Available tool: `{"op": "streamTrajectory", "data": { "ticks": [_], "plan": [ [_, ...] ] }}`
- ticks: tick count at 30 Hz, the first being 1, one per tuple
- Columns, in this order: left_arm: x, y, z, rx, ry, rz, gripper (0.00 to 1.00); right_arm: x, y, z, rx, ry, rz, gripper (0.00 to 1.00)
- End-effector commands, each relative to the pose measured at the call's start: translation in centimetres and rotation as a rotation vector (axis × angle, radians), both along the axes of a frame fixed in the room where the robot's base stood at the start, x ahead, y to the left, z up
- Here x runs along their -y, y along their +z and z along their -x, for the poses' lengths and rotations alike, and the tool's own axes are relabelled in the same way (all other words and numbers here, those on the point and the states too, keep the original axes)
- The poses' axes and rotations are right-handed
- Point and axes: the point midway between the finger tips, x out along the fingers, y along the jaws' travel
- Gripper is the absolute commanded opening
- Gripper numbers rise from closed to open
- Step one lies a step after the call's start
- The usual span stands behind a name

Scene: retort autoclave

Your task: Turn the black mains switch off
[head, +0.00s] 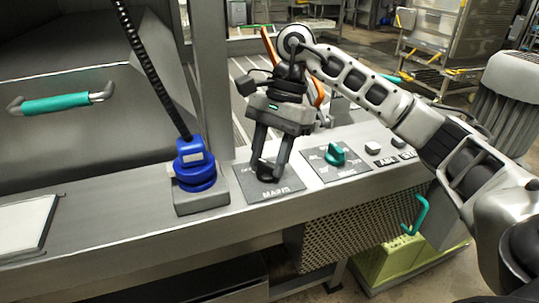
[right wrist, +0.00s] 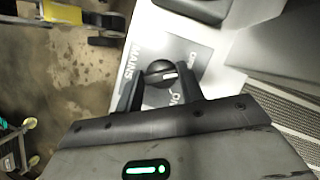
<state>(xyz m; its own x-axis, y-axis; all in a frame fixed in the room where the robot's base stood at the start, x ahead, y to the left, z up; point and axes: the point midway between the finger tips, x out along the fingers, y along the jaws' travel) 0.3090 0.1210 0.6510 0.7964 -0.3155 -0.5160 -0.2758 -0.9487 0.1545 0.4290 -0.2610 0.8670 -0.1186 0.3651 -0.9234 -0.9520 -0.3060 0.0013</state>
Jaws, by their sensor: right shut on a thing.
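The black mains switch (head: 265,170) is a round knob on a grey plate marked MAINS (head: 284,189), set on the metal ledge in the middle of the head view. My right gripper (head: 268,174) points down over the plate and is shut on the knob, one finger on each side. In the right wrist view the knob (right wrist: 160,70) sits between the two dark fingers (right wrist: 160,92), with a small pale mark on it. My left gripper is not in view.
A blue fitting (head: 194,165) with a black hose stands just left of the plate. A teal knob (head: 335,154) on its own plate and pale buttons (head: 372,148) lie to the right. A teal handle (head: 415,215) hangs below the ledge.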

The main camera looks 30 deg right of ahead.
Motion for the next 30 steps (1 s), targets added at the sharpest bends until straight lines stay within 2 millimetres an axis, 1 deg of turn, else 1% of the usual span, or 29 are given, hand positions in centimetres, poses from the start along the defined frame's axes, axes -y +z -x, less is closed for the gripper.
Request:
{"op": "streamTrajectory", "data": {
  "ticks": [6, 12, 19, 30],
  "plan": [
    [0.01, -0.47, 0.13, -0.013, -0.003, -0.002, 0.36, 0.0, 0.11, -0.15, 0.005, 0.139, 0.0, 0.15],
    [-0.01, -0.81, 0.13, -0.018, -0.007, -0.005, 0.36, -0.01, 0.11, -0.17, 0.004, 0.215, 0.0, 0.15],
    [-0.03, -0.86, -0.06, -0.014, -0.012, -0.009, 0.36, 0.0, 0.14, -0.18, 0.005, 0.25, 0.001, 0.15],
    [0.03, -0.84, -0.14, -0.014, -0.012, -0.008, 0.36, 0.02, 0.14, -0.18, 0.006, 0.255, 0.001, 0.15]
  ]
}}
